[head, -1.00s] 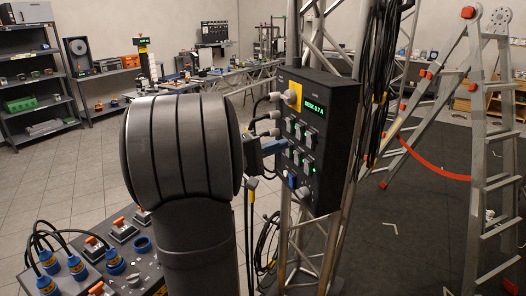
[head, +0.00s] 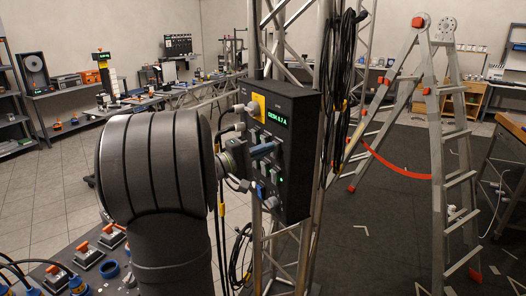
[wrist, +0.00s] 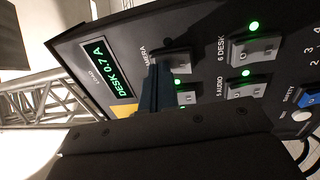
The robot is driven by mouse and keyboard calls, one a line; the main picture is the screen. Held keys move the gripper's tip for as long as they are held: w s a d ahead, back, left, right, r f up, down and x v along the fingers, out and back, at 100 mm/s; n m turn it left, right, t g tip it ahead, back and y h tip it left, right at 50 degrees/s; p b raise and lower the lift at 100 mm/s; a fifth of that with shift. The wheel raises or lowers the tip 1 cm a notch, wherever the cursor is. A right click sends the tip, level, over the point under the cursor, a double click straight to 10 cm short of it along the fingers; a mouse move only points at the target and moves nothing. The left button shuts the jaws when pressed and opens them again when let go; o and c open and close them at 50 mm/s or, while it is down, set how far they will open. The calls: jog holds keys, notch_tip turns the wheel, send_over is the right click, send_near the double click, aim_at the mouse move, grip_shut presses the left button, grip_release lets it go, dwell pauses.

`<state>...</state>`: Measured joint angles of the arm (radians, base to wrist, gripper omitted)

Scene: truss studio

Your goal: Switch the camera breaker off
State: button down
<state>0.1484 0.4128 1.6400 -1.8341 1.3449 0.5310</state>
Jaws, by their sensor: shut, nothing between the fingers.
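The black breaker panel (head: 298,165) is fixed to the truss, and its face also shows in the wrist view (wrist: 215,25). The camera breaker (wrist: 176,61) is a grey rocker beside a label partly covered by my gripper. No green light shows at it. My gripper (wrist: 153,88) is shut and empty, its dark blue fingers at the panel face right beside the camera rocker. In the head view my gripper (head: 264,150) is in front of the switch rows. I cannot tell whether the fingertips touch the rocker.
The desk breaker (wrist: 256,49), audio breaker (wrist: 247,90) and another rocker (wrist: 187,98) have green lights. A blue safety switch (wrist: 310,98) is at the right. The display (wrist: 107,67) reads DESK 0.7 A. Cables hang beside the truss; a ladder (head: 440,150) stands right.

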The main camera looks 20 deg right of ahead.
jog(key=s+a+r, duration=0.1)
jog(key=s+a, duration=0.1)
jog(key=a, duration=1.1)
jog(key=shift+s+a+r, duration=0.25)
jog(key=shift+a+r, duration=0.1)
jog(key=shift+a, duration=0.1)
jog(key=v, duration=1.4)
jog(key=shift+a, duration=0.25)
dwell(3.0)
jog(key=shift+a, duration=0.15)
jog(key=shift+s+r, duration=0.1)
jog(key=shift+r, duration=1.75)
